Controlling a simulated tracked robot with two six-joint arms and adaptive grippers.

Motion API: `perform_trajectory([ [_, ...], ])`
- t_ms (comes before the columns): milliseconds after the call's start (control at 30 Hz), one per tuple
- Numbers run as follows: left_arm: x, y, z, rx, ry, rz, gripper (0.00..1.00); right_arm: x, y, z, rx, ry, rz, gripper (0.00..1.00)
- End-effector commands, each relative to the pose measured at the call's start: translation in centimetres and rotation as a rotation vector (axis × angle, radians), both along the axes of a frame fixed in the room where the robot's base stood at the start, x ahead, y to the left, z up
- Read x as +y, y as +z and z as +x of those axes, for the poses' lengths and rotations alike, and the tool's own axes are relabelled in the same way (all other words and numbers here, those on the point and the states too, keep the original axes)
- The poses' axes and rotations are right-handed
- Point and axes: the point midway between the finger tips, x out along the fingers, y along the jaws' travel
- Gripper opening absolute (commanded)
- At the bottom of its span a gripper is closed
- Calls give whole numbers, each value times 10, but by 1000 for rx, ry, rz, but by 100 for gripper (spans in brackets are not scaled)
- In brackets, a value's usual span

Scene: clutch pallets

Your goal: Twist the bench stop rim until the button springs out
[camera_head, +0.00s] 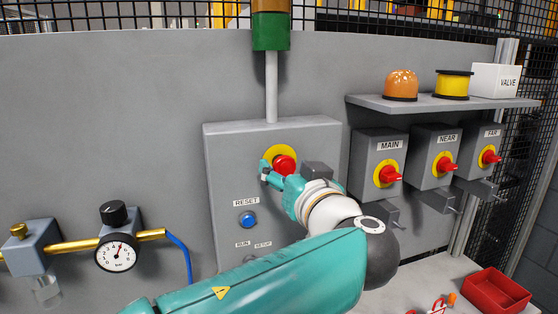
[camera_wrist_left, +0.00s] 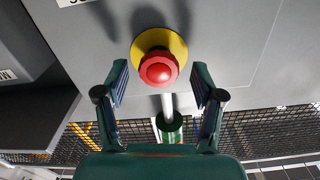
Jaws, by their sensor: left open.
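The bench stop is a red mushroom button (camera_head: 284,164) on a yellow disc (camera_head: 277,153), on the upper front of a grey control box (camera_head: 222,158). In the left wrist view the red button (camera_wrist_left: 158,70) sits between and just beyond the fingers, with the yellow disc (camera_wrist_left: 171,42) behind it. My left gripper (camera_head: 274,174) is at the button; its fingers (camera_wrist_left: 162,85) are spread wide on either side, apart from the button and empty. My arm hides part of the box's right side. My right gripper does not show.
A blue reset button (camera_head: 247,220) sits below on the same box. A gauge (camera_head: 116,253) and brass pipe are left. A red tray (camera_head: 497,290) lies on the bench.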

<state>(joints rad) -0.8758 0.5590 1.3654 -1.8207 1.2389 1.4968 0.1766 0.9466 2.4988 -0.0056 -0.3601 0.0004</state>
Motion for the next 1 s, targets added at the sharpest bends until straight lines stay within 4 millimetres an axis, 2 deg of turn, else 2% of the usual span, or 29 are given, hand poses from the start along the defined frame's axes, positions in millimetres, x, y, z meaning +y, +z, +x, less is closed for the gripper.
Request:
perform_trajectory([
  [367,1,-1,5,0,-2,0,68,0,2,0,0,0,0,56],
  [733,1,-1,5,1,-1,0,8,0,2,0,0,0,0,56],
  [767,19,0,5,1,4,-1,8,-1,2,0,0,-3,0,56],
  [833,9,0,5,0,4,0,8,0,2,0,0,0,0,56],
  [1000,4,0,5,4,5,22,8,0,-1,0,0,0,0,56],
])
